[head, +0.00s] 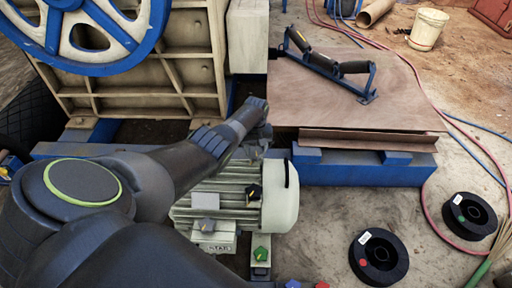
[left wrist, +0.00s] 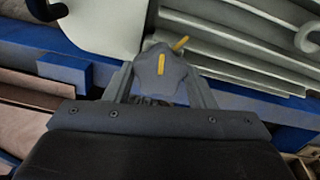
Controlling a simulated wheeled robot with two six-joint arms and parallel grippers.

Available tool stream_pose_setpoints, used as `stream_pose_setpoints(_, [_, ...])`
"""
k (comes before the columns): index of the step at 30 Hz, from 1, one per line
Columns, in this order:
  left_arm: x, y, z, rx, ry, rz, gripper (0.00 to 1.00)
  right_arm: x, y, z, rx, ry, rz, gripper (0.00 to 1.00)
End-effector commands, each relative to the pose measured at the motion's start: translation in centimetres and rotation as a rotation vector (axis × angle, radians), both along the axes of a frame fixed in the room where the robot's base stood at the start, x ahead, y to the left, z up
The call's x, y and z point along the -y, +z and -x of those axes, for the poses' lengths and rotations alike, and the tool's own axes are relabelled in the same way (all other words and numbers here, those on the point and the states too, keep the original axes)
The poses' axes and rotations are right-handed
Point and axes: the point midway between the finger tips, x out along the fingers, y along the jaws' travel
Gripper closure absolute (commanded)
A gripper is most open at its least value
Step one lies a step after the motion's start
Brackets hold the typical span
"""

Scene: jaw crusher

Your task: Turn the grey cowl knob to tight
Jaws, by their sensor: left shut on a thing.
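The grey cowl knob (left wrist: 165,80) sits between the fingers of my left gripper (left wrist: 160,92) in the left wrist view. A yellow line on its face runs nearly straight up the picture. A second yellow mark (left wrist: 180,43) lies just beyond it, up and to the right, slanted and out of line with the first. In the head view my left gripper (head: 260,140) is at the far side of the motor (head: 225,190), by its pale end cowl (head: 281,195).
Other knobs are a black one (head: 254,191) on the motor and a green one (head: 261,253) in front. A blue beam (head: 365,170) and brown plate (head: 390,95) lie to the right. Two black spools (head: 378,257) are on the ground. A blue-rimmed wheel (head: 135,55) stands at left.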

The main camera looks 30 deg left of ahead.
Motion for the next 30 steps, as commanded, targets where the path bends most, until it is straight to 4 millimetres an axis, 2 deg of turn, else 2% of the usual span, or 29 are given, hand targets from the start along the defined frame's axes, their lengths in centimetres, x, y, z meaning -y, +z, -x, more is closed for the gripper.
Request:
stream_pose_setpoints(18, [0.02,0.0,-0.01,0.001,-0.533,0.001,0.73,0.22,-0.66,0.58,-0.033,0.0,0.011,0.64])
stream_pose_setpoints(30, [0.02,-0.01,-0.02,0.001,-0.688,0.0,0.73,0.16,-0.59,0.44,-0.03,-0.001,0.01,0.64])
